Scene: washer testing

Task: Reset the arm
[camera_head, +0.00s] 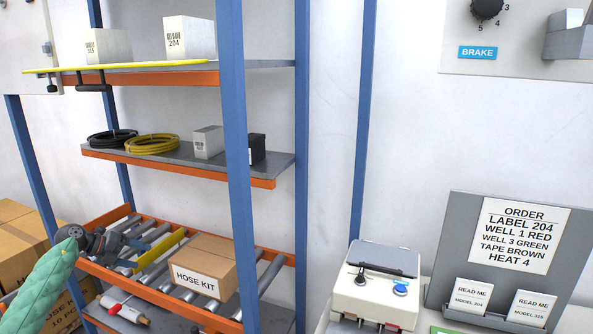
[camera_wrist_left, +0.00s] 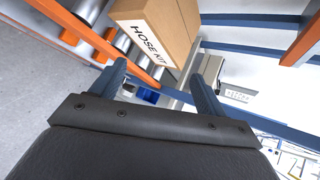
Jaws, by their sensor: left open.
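My left arm in its green sleeve (camera_head: 42,290) comes in from the lower left of the head view. My left gripper (camera_head: 142,246) is in front of the lower shelf level, left of the cardboard hose kit box (camera_head: 202,266). In the left wrist view, the two blue-grey fingers of the left gripper (camera_wrist_left: 163,78) stand apart with nothing held between them. The hose kit box (camera_wrist_left: 165,28) shows beyond the fingers in that view. My right gripper is in neither view.
An orange and blue rack (camera_head: 236,160) holds a yellow hose (camera_head: 152,144), a black hose (camera_head: 110,139) and boxes. Brown cartons (camera_head: 20,240) stand at the left. A white device (camera_head: 374,290) and an order board (camera_head: 505,250) stand at the right.

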